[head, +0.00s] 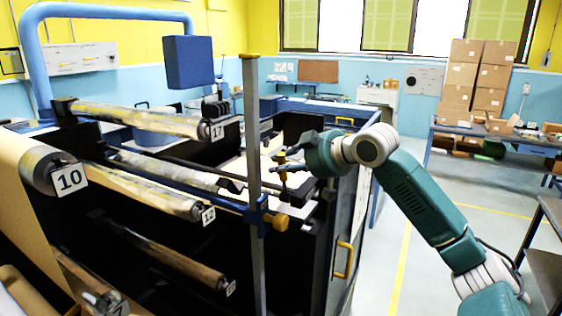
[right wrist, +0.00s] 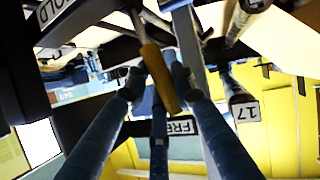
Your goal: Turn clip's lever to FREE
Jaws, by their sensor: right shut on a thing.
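The clip's lever has an orange-yellow handle (right wrist: 160,78), seen large in the right wrist view; a small yellow upright (head: 282,158) at my fingers in the head view appears to be it. My right gripper (head: 286,166) is shut on this handle, with its fingers (right wrist: 157,88) around it. A white FREE label (right wrist: 182,126) lies just below the handle's lower end in the wrist view. A HOLD label (right wrist: 53,14) is at the upper left, apart from the handle. The lever's pivot and exact setting are unclear. My left gripper is out of view.
Rolls with number tags, such as 10 (head: 55,178) and 17 (head: 145,118), fill the machine at the left. A grey post (head: 253,130) stands left of my gripper. A door with a yellow handle (head: 344,258) is below my arm. Open floor lies right.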

